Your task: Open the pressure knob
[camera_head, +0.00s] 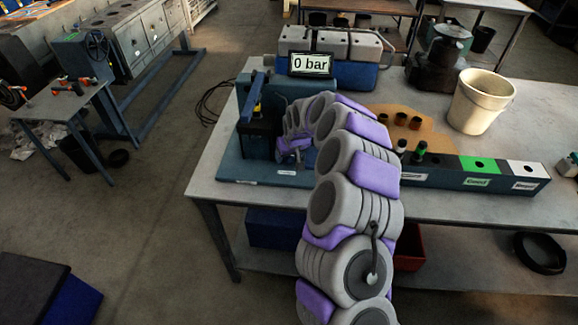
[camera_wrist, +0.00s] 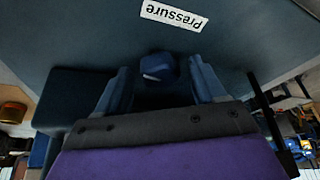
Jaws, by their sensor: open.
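In the wrist view, a small dark blue pressure knob (camera_wrist: 158,66) sticks out of a dark blue-grey panel. A white label reading "Pressure" (camera_wrist: 174,16) shows upside down above it. My gripper (camera_wrist: 161,75) is open, with one blue finger on each side of the knob. Gaps show between the knob and both fingers; I cannot tell whether the fingertips touch the panel. In the head view, my gripper (camera_head: 284,150) is low at the front of the blue test device (camera_head: 258,142), and the knob is hidden there. The display (camera_head: 310,64) reads "0 bar".
A blue lever (camera_head: 252,100) stands upright left of my gripper. A long rack with labelled slots (camera_head: 440,183) lies to the right. A white bucket (camera_head: 480,102) stands at the back right. The table's left front corner (camera_head: 203,190) is clear.

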